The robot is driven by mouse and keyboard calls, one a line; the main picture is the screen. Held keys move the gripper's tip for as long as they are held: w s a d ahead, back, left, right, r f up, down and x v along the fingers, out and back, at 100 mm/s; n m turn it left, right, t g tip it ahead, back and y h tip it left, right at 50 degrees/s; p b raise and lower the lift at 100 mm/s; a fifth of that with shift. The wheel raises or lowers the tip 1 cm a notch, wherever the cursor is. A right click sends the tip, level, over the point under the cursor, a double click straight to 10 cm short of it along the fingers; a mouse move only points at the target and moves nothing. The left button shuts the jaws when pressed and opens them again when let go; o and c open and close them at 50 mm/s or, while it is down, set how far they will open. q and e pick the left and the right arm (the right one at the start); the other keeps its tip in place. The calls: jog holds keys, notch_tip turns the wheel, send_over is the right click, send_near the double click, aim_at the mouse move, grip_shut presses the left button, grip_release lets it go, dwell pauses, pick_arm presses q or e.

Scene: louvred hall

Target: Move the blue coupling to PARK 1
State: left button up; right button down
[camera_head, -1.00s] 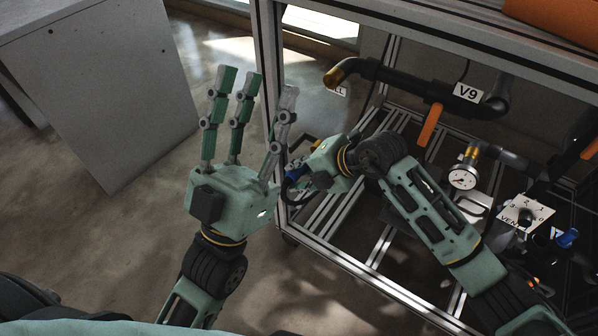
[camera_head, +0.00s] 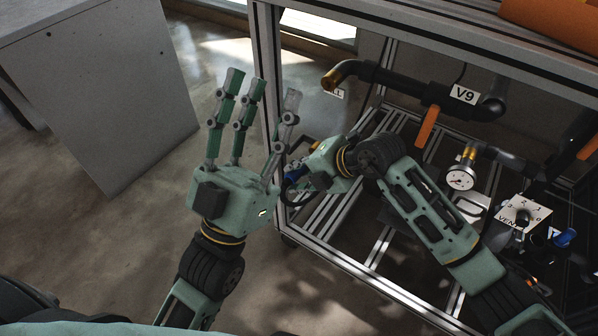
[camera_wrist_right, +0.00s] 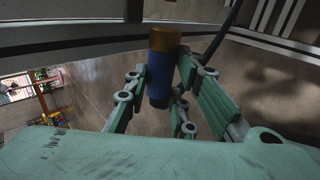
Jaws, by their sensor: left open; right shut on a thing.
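The blue coupling (camera_wrist_right: 159,80) has a brass-coloured end and sits between the fingers of my right gripper (camera_wrist_right: 163,88) in the right wrist view. In the head view only a bit of blue (camera_head: 293,174) shows beside the right gripper (camera_head: 302,172), by the frame's front post; its fingers are mostly hidden there. My right gripper is shut on the coupling. My left gripper (camera_head: 262,98) is open and empty, fingers pointing up, just left of the post. No PARK 1 label can be read.
The metal frame rack (camera_head: 268,90) holds a black pipe with an orange lever (camera_head: 427,126) and a V9 label (camera_head: 465,94). A gauge (camera_head: 461,177), a VENT plate (camera_head: 523,214) and a blue cap (camera_head: 565,237) are at right. A grey cabinet (camera_head: 100,90) stands left; floor between is clear.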

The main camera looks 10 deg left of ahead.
pick_arm(q)
jog(key=shift+w+d+f+g+y+p, duration=0.15)
jog(key=shift+w+f+g+y+p, duration=0.3)
jog(key=shift+w+f+g, duration=0.75)
jog(key=shift+t, duration=0.3)
pick_arm(e)
jog(key=shift+w, duration=0.15)
jog(key=shift+w+d, duration=0.3)
jog(key=shift+w, duration=0.4)
jog(key=shift+w+d+b, duration=0.2)
jog(key=shift+w+b, duration=0.15)
jog(key=shift+w, duration=0.15)
pick_arm(q)
jog(key=shift+s+r+t+h, duration=0.35)
jog(key=shift+s+r+t, duration=0.15)
jog(key=shift+s+r, duration=0.25)
